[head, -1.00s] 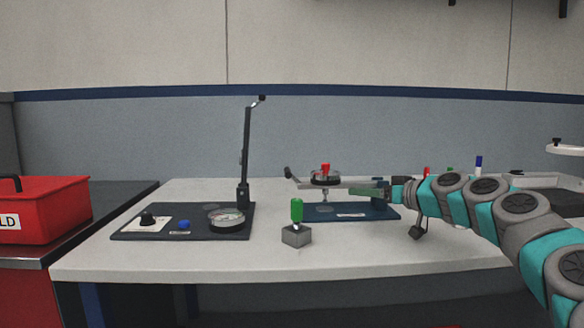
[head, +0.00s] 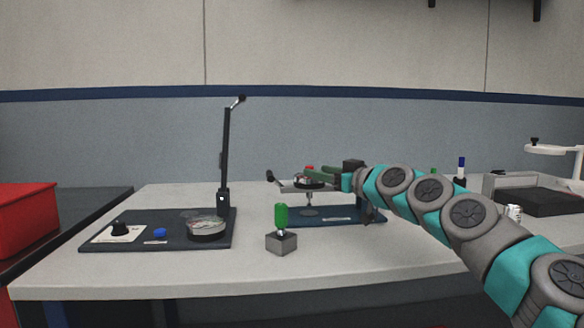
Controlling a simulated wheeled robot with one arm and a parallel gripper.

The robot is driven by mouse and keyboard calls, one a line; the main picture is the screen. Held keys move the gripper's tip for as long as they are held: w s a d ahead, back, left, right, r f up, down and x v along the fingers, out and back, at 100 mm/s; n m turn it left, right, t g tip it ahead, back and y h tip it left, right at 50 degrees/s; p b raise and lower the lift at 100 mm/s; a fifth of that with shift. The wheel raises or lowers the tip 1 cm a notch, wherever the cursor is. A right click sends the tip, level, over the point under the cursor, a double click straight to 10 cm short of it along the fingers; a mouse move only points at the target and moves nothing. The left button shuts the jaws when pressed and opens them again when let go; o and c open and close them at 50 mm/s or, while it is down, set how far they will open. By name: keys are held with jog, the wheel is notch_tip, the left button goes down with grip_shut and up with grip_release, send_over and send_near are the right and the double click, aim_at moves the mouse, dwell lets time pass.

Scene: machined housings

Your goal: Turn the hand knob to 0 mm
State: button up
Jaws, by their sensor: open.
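A round dial-like part (head: 307,184) with a red top (head: 309,168) sits on the horizontal arm of a stand with a dark blue base (head: 350,217). A black knob (head: 270,177) is at the left end of that arm. A second black knob (head: 120,229) sits on a white plate on the dark board at left. I cannot read any scale, nor tell which is the hand knob. My gripper (head: 318,173) is open, beside the red top on its right and partly covering the dial-like part. Whether it touches is unclear.
A green-handled piece on a grey block (head: 281,242) stands in front of the stand. The left board (head: 200,242) carries a blue button (head: 160,232), a round gauge (head: 207,229) and a tall black post (head: 226,150). A red box (head: 25,218) stands far left. The front bench strip is clear.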

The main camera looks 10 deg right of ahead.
jog(key=shift+p+x, duration=0.9)
jog(key=shift+x, duration=2.95)
jog(key=shift+f, duration=0.1)
jog(key=shift+c, duration=0.3)
grip_shut()
